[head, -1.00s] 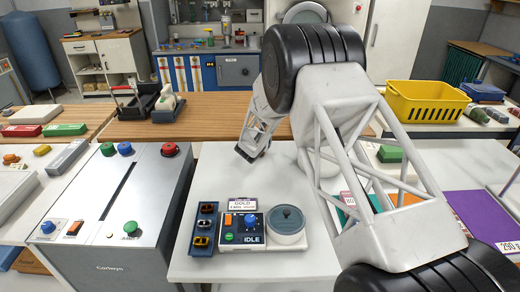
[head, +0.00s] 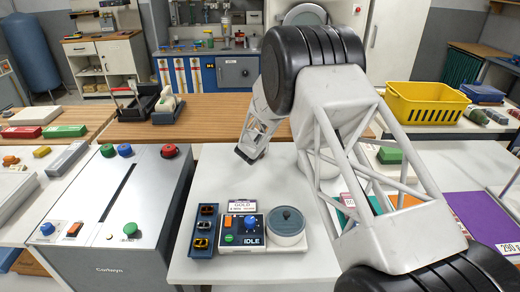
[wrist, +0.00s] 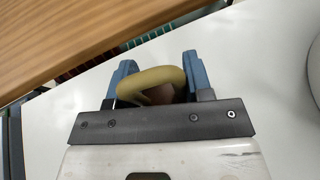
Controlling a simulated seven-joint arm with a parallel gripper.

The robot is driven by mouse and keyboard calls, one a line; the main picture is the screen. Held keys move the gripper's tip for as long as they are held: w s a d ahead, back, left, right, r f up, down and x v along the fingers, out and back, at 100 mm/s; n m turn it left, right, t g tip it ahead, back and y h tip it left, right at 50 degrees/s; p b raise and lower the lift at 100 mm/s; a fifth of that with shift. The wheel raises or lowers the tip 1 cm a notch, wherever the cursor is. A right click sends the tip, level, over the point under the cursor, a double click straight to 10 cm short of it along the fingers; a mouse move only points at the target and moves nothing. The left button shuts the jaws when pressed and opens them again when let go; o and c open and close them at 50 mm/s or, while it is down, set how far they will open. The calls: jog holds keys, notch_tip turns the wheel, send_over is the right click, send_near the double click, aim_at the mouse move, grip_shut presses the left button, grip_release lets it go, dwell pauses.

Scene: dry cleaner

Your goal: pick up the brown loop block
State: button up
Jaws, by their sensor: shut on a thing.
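The brown loop block (wrist: 150,80) shows in the wrist view as an olive-brown ring with a darker brown opening. It sits between the two blue fingers of my gripper (wrist: 160,75), which is shut on it. The lower part of the loop is hidden behind the dark gripper bar. In the head view my gripper (head: 248,154) is low at the back of the white table (head: 215,178), near the wooden counter. I cannot make out the block in the head view.
A control panel (head: 243,228) with a round lidded pot (head: 287,222) and several small clips stands in front of my gripper. A grey machine (head: 110,215) is to the left. A yellow basket (head: 425,105) stands at the right. White tabletop around my gripper is clear.

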jog(key=shift+r, duration=0.7)
notch_tip(320, 180, up, 2)
jog(key=shift+r, duration=0.15)
jog(key=s+d+r, duration=0.1)
jog(key=s+d, duration=0.1)
jog(key=s, duration=1.4)
jog(key=shift+d+r, duration=0.15)
jog(key=shift+d, duration=0.1)
jog(key=shift+d, duration=0.1)
